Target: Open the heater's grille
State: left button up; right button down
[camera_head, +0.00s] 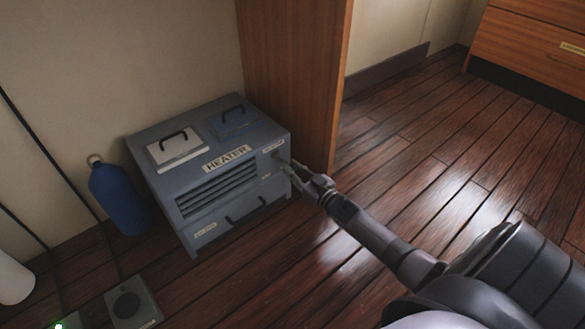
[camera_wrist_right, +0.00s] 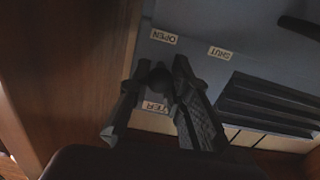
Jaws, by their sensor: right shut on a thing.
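The blue-grey heater (camera_head: 170,207) stands on the floor against the wall, with a HEATER label on its front. Its grille (camera_head: 217,190) has dark horizontal slats, which also show in the wrist view (camera_wrist_right: 265,105). My right gripper (camera_head: 292,168) reaches the heater's front right corner. In the wrist view my right gripper (camera_wrist_right: 168,92) is shut on a small dark knob (camera_wrist_right: 160,76) near the OPEN label (camera_wrist_right: 163,36) and SHUT label (camera_wrist_right: 220,53). The fingers mostly hide the knob, so its setting cannot be told. My left gripper is not in view.
A wooden panel (camera_head: 295,75) stands close beside the heater on the right. A blue bottle (camera_head: 118,198) stands at its left. A grey box (camera_head: 132,302) with a round dark disc lies on the floor in front. The wooden floor at right is clear.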

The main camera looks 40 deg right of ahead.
jog(key=c, duration=1.4)
grip_release()
jog(key=shift+c, duration=0.2)
jog(key=s, duration=1.2)
jog(key=shift+d, duration=0.45)
